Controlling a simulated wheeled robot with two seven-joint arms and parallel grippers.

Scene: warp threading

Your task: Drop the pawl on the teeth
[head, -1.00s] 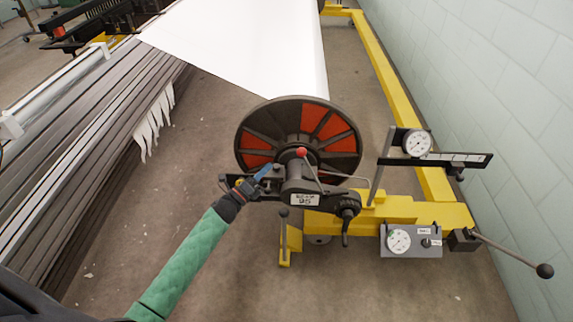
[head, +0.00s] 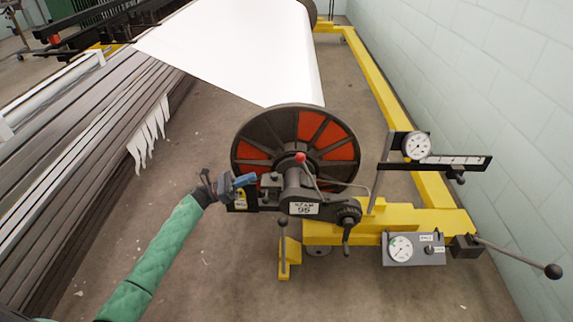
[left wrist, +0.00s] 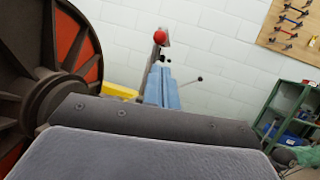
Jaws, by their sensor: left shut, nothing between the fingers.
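The beam's end mechanism, with a plate (head: 304,208), stands in front of the black and red flange (head: 252,132). A red-knobbed lever (head: 300,158) rises from it; the knob also shows in the left wrist view (left wrist: 160,37). I cannot make out for sure which part is the pawl, or the teeth. My left gripper (head: 246,180) is shut and empty, just left of the lever, near the mechanism's left end. Its blue fingertips also show in the left wrist view (left wrist: 162,88), below the knob. Whether they touch anything is unclear. My right gripper is out of view.
A white sheet (head: 235,50) runs back from the beam. The yellow frame (head: 437,190) carries gauges (head: 416,146) and a long ball-ended lever (head: 515,256) at right, near the pale block wall (head: 500,90). Grey slats (head: 70,150) lie at left. Floor between is open.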

